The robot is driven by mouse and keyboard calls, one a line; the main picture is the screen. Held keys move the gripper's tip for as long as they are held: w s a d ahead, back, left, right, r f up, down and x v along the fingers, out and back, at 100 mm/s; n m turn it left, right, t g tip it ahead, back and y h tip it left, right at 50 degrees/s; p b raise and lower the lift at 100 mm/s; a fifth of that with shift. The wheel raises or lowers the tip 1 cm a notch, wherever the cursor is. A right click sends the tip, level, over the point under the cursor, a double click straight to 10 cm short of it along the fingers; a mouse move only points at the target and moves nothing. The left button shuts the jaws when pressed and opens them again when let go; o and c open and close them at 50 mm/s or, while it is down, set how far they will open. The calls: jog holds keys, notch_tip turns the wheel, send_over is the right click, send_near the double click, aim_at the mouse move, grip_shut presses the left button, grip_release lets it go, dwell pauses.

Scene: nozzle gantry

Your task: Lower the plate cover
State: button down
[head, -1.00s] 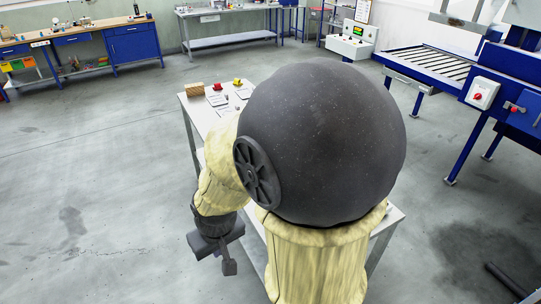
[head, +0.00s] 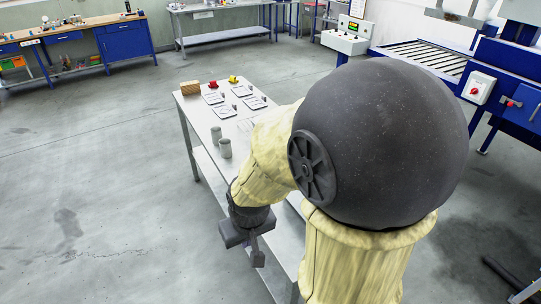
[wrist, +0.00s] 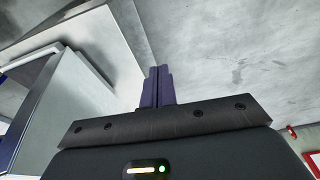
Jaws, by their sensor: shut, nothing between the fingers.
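My gripper (head: 257,257) hangs low beside the near left edge of the white table, apart from anything, with its fingers pointing down. In the wrist view its two dark fingers (wrist: 157,84) are together and hold nothing. I cannot single out a plate cover in either view. The blue machine (head: 508,68) stands at the upper right, cut off by the picture edge. A pale metal part (head: 462,12) shows above it, and I cannot tell if this is the cover.
The white table (head: 191,117) bears two grey cups (head: 225,148), flat cards, a wooden block (head: 190,88), and red and yellow pieces. A roller conveyor (head: 425,53) joins the blue machine. A blue workbench (head: 124,42) stands far left. The floor at left is clear.

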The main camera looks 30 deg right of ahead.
jog(key=shift+f, duration=0.1)
jog(key=w+d+f+g+h+p, duration=0.1)
jog(key=w+d+f+g+h, duration=0.5)
jog(key=h, duration=0.4)
jog(key=w+a+r+t+h, duration=0.4)
jog(key=w+r+h, duration=0.5)
jog(key=w+h, duration=0.1)
jog(key=shift+w+a+h+p, duration=0.35)
jog(key=shift+w+h+p, duration=0.05)
jog(key=shift+w, duration=0.2)
